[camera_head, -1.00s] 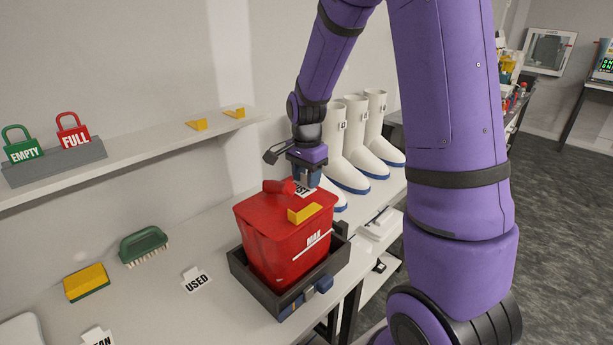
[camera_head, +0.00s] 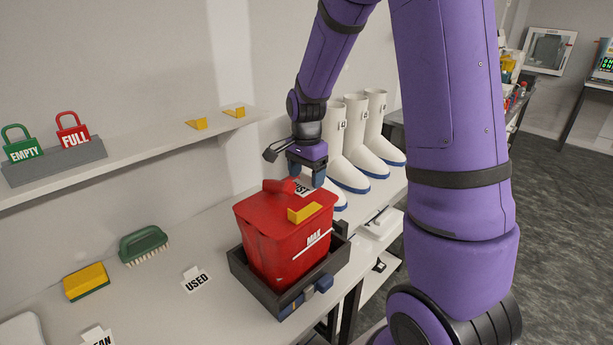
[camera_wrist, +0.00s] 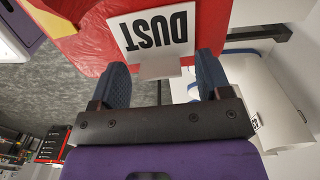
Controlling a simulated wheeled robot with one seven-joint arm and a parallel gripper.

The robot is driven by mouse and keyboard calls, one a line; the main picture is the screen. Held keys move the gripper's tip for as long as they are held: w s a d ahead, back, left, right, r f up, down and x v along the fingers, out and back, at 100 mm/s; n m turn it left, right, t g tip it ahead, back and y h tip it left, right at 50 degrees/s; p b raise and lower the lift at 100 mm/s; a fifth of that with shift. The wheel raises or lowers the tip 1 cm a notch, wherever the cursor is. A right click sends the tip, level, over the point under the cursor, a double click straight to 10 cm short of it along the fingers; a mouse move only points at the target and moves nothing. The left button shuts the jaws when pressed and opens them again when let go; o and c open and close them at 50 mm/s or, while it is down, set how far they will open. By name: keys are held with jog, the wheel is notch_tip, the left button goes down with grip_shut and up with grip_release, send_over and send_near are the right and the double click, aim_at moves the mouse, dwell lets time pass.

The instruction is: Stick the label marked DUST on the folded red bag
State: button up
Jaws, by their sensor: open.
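The folded red bag (camera_head: 275,238) stands upright in a dark tray (camera_head: 262,291), with a yellow piece (camera_head: 304,213) on its top and a MAX line on its front. The white DUST label (camera_head: 302,189) lies against the top of the bag at its far side; it also shows in the wrist view (camera_wrist: 155,35), face up on the red surface. My gripper (camera_head: 306,176) is right above the label. In the wrist view its two fingers (camera_wrist: 164,78) are apart, on either side of the label's white tab, with gaps at both sides.
A USED label (camera_head: 196,280), a green brush (camera_head: 144,246) and a yellow sponge (camera_head: 86,282) lie on the bench left of the tray. White boots (camera_head: 350,150) stand just behind my gripper. A shelf (camera_head: 150,146) runs along the wall.

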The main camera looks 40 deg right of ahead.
notch_tip(320, 180, up, 10)
dwell(0.5)
jog(key=shift+r, duration=0.1)
jog(key=shift+c, duration=0.2)
jog(key=c, duration=0.7)
jog(key=shift+s+a+f+m, duration=0.1)
jog(key=shift+a+f+m, duration=0.1)
jog(key=shift+m, duration=0.3)
jog(key=c, duration=0.4)
jog(key=shift+a+f+m, duration=0.1)
jog(key=shift+f+m, duration=0.05)
jog(key=shift+m, duration=0.35)
grip_shut()
jog(key=shift+s+a+f+m, duration=0.1)
jog(key=shift+a+f+m, duration=0.2)
jog(key=shift+f+m, duration=0.7)
jog(key=shift+a+f+m, duration=0.25)
jog(key=shift+f+m, duration=0.15)
jog(key=shift+f, duration=1.2)
jog(key=shift+s+a+f+m, duration=0.1)
jog(key=shift+a+f+m, duration=0.2)
jog(key=shift+f+m, duration=0.7)
jog(key=shift+f+n, duration=0.3)
